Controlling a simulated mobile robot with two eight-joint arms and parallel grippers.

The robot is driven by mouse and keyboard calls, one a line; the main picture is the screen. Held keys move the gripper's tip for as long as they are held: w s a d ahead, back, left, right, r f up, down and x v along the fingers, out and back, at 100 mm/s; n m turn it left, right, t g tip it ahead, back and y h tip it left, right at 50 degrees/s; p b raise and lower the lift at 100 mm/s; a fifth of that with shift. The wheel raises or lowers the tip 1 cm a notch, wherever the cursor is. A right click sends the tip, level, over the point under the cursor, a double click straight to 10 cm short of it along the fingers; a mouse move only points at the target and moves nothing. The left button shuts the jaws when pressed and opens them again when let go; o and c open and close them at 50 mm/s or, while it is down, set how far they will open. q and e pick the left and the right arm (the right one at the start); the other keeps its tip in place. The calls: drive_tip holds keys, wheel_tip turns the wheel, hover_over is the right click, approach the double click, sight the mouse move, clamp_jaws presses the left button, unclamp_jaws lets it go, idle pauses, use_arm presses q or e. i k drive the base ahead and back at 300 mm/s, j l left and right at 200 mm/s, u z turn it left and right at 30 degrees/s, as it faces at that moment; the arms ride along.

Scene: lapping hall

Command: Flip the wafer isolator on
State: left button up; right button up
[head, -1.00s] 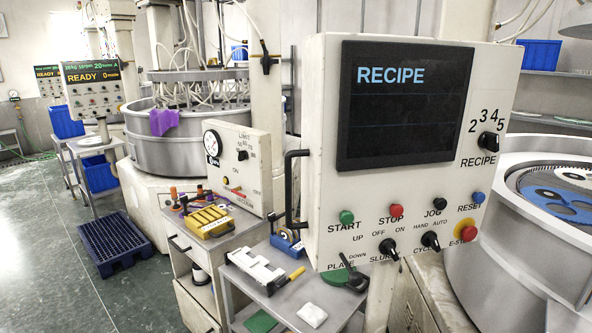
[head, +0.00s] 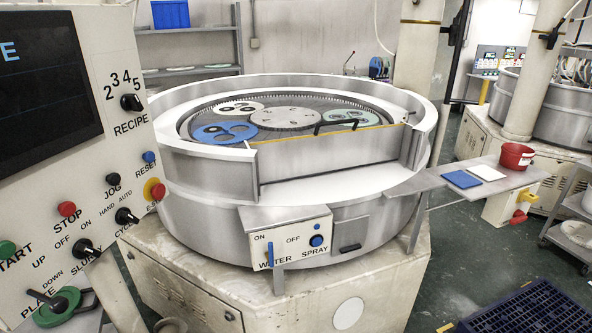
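A pale control box (head: 288,243) on the front of the round lapping machine carries a blue lever (head: 270,254) under ON and OFF labels. The lever is roughly upright, at the ON side of the box, and partly covers a word that reads like WATER. A blue knob (head: 316,240) marked SPRAY is on the right of the box. No label reading wafer isolator is legible. A red and yellow fitting (head: 518,217) shows under the side shelf at the right. Neither of my grippers is in view.
The recipe panel (head: 80,200), with buttons and knobs, stands close on the left. The lapping machine's tub (head: 200,216) fills the middle. A side shelf (head: 455,198) with a red bucket (head: 515,157) juts out right. A dark blue pallet (head: 530,310) lies on the floor.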

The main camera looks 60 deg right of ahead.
sight(519, 216)
drive_tip(key=z, duration=3.55)
drive_tip(key=i+l+u, duration=0.1)
drive_tip(key=i, duration=0.45)
drive_tip(key=i+l, duration=0.2)
drive_tip(key=i, duration=0.3)
drive_tip(key=i+l+u, duration=0.15)
drive_tip(key=i, duration=0.35)
drive_tip(key=i+l+u, duration=0.1)
drive_tip(key=i+l, duration=0.15)
drive_tip(key=i, duration=0.3)
drive_tip(key=i+l+u, duration=0.1)
drive_tip(key=i+l, duration=0.2)
drive_tip(key=i, duration=0.2)
